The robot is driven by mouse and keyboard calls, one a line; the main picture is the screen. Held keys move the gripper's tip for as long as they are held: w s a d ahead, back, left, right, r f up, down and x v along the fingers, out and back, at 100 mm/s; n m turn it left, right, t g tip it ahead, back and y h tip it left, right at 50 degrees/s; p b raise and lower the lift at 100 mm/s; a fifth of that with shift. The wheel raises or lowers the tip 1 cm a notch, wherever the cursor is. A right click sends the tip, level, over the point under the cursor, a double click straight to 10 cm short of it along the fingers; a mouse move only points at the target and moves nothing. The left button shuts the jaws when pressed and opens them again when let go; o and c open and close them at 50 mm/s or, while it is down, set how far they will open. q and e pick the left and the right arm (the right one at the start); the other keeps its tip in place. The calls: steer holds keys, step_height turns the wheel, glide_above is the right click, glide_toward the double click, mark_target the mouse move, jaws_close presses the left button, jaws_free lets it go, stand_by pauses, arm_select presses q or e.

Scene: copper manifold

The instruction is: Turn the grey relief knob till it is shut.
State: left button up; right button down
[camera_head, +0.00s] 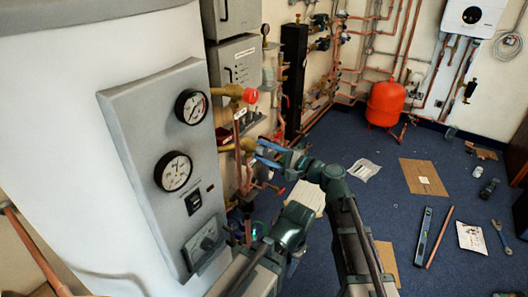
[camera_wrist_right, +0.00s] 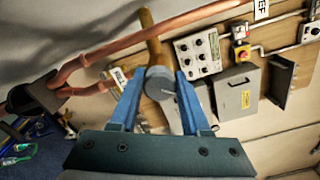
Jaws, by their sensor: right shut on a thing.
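The grey relief knob (camera_wrist_right: 160,84) is a round grey cap at the end of a brass fitting (camera_wrist_right: 152,45) in the right wrist view. My right gripper (camera_wrist_right: 160,92) has its blue fingers on either side of the knob and is shut on it. In the head view the right gripper (camera_head: 262,152) reaches in from the right to the lower brass fitting (camera_head: 236,146) beside the gauge panel. The knob is mostly hidden there by the fingers, and its turn angle cannot be read.
A red knob (camera_head: 250,95) sits on the brass fitting above. The grey panel (camera_head: 150,110) with two gauges stands close at the left. Copper pipes (camera_wrist_right: 190,25) run near the fingers. A red tank (camera_head: 385,104) stands farther back; tools and cardboard lie on the blue floor.

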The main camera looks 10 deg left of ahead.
steer(key=n, duration=0.4)
steer(key=shift+f+n, duration=0.1)
steer(key=shift+n, duration=2)
steer(key=shift+c, duration=1.9)
jaws_free()
steer(key=v, duration=1.4)
steer(key=shift+a, duration=0.1)
